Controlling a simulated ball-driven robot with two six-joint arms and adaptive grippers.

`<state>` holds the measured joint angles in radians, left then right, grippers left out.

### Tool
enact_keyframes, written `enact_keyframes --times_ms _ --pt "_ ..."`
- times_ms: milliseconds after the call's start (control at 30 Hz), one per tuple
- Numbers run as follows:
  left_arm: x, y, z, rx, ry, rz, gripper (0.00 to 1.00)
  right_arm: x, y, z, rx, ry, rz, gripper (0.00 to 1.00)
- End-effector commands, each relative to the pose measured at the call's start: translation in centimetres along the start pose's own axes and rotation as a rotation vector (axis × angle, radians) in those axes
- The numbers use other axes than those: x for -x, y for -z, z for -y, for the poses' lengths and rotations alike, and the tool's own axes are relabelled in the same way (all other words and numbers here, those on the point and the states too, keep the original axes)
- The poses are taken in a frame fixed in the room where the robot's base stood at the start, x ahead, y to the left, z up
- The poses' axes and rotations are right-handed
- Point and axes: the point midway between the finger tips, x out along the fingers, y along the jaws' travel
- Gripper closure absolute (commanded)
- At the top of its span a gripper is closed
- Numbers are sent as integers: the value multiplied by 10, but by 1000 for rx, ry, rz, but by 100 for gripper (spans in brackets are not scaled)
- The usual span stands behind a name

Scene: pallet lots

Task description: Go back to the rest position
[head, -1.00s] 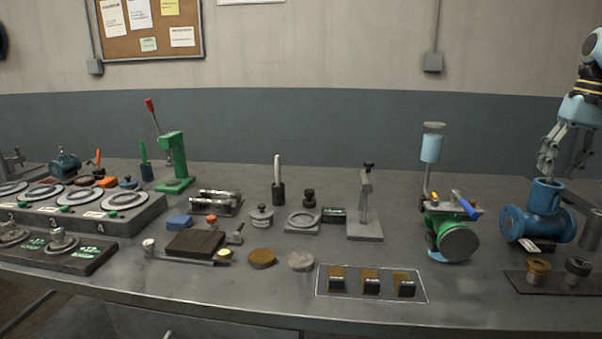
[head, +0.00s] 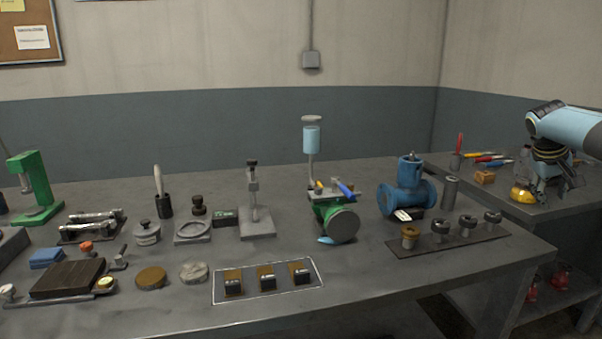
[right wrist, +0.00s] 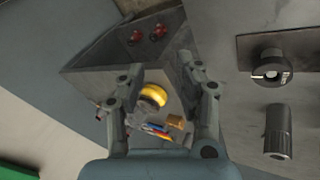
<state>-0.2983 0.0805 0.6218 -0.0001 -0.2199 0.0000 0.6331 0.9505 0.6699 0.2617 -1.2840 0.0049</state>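My right gripper (head: 550,187) is at the right of the head view, fingers pointing down, in front of or over the side table. In the right wrist view its fingers (right wrist: 163,75) stand apart with nothing held between them. A blue valve body (head: 407,195) with a knob on top stands on the main bench, left of the gripper and well apart from it. My left gripper is in neither view.
A yellow object (head: 522,194) and several coloured tools (head: 487,158) lie on the side table near my right gripper. A dark strip (head: 462,242) with several round fittings lies at the main bench's right end. A green pump-like unit (head: 335,222) stands left of the blue valve.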

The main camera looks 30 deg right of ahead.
Motion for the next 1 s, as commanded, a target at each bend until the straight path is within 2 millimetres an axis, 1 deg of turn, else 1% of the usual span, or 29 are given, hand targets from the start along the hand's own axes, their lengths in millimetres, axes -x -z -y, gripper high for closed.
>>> enact_keyframes --times_ms 33,67,100,200,233,300,400,467,500,667,700,767,867,900,967,1000 --pt "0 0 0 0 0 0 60 -34 -21 -11 61 -73 -18 66" --pt "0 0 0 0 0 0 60 -51 -31 -17 100 -112 -40 66" --pt "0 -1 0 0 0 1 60 -74 -45 -27 160 -163 -71 66" --pt "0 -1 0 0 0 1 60 -119 -81 -49 321 -258 -148 66" --pt "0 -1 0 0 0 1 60 -130 -91 -55 367 -276 -168 66" --pt "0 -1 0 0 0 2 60 -149 -114 -66 469 -306 -208 66" --pt "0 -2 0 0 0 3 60 -170 -144 -79 600 -326 -251 66" --pt "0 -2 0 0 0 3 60 -180 -162 -85 673 -329 -273 66" --pt "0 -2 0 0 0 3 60 -185 -174 -89 720 -327 -285 66" --pt "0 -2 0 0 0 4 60 -202 -222 -104 897 -301 -325 66" --pt "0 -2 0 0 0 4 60 -209 -232 -87 883 -274 -326 66" --pt "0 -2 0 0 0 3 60 -218 -250 -70 869 -244 -313 66" --pt "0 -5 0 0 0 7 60 -232 -282 -42 853 -194 -291 66" --pt "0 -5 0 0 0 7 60 -238 -296 -28 846 -171 -282 66" --pt "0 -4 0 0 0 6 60 -245 -318 -8 835 -135 -267 66" --pt "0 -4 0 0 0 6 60 -250 -335 8 826 -108 -257 66"
